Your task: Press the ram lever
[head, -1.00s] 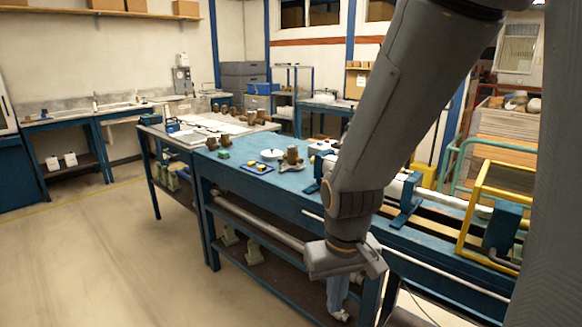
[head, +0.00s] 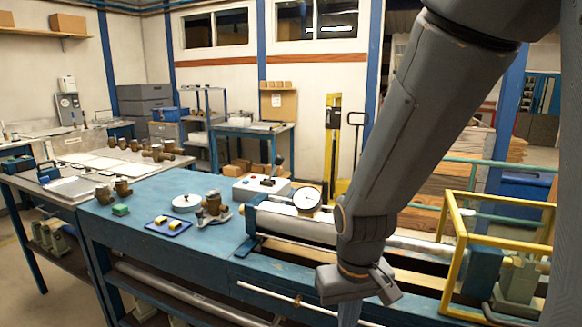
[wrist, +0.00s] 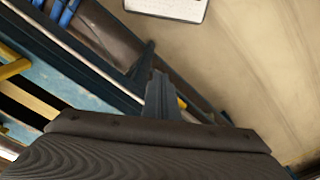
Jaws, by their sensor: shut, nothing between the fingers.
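A small lever with a dark knob (head: 279,160) stands upright on a white control box (head: 262,188) at the back of the blue bench (head: 170,240) in the head view. It looks like the ram lever, but it is small and I cannot be sure. My gripper (wrist: 158,80) is shut and empty in the wrist view. In the head view it hangs at the front side of the bench, well apart from the lever, with its fingertips cut off by the bottom edge. The lever does not show in the wrist view.
A round gauge (head: 306,198) sits by a pale cylinder on the bench. Brass meters (head: 213,203), a white round dish (head: 186,203) and a blue tray (head: 168,226) lie to the left. A yellow frame (head: 460,258) stands at the right. Open floor (wrist: 260,70) lies beyond the bench.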

